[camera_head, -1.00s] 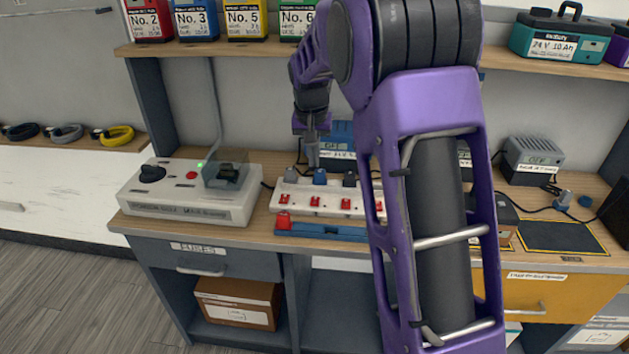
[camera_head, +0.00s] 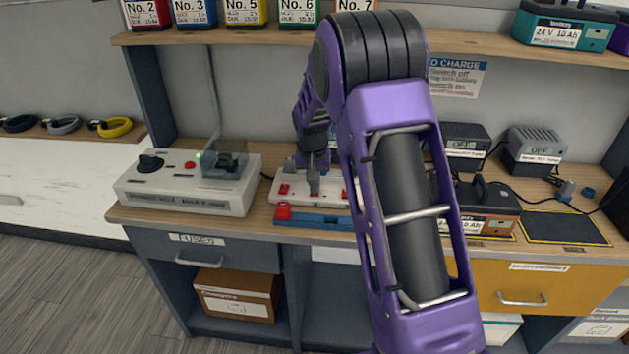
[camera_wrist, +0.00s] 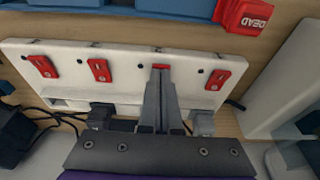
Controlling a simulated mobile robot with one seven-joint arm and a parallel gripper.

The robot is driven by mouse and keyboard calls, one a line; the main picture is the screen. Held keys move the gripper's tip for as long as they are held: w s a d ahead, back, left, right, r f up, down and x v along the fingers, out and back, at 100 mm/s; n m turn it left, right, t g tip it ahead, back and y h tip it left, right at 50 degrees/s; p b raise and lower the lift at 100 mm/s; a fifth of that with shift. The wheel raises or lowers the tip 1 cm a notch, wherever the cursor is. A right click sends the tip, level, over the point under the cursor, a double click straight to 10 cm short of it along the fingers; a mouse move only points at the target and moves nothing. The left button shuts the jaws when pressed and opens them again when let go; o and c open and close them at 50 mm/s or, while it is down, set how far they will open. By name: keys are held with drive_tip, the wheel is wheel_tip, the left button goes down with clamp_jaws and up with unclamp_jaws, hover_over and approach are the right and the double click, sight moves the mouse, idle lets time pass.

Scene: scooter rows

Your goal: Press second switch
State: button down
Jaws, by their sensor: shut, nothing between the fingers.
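A white power strip (camera_head: 274,198) with a row of red switches lies on the bench, and it also shows in the wrist view (camera_wrist: 128,88). In the wrist view the second switch from the right (camera_wrist: 160,67), which is second from the left in the head view, is mostly covered by my fingertips. My gripper (camera_head: 314,192) is shut and empty, pointing down at that switch. The fingertips (camera_wrist: 161,72) appear to be at or touching it; exact contact is unclear. The first switch (camera_wrist: 217,80) and third switch (camera_wrist: 99,70) are uncovered beside the fingers.
A grey plug (camera_wrist: 202,123) and a dark plug (camera_wrist: 101,115) stand along the strip's back, close to my fingers. A red "DEAD" block (camera_wrist: 247,15) is by the blue tray (camera_head: 316,219) in front. A beige control box (camera_head: 187,200) stands left. Chargers (camera_head: 535,150) stand right.

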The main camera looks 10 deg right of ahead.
drive_tip(key=shift+s+f, duration=0.15)
drive_tip(key=shift+f, duration=0.2)
drive_tip(key=shift+r, duration=0.1)
drive_tip(key=shift+w+d+r, duration=0.2)
drive_tip(key=shift+w+r, duration=0.1)
drive_tip(key=shift+w, duration=0.4)
drive_tip(key=shift+r, duration=0.1)
drive_tip(key=shift+r+p, duration=0.4)
drive_tip(key=shift+p, duration=0.1)
drive_tip(key=p+v, duration=0.2)
drive_tip(key=v, duration=0.1)
drive_tip(key=shift+w+r, duration=0.1)
drive_tip(key=shift+w, duration=0.1)
drive_tip(key=s+a+r, duration=0.1)
drive_tip(key=s+r, duration=0.3)
drive_tip(key=r, duration=0.4)
drive_tip(key=shift+s+a+r, duration=0.2)
drive_tip(key=shift+s+r, duration=0.1)
drive_tip(key=shift+r, duration=0.05)
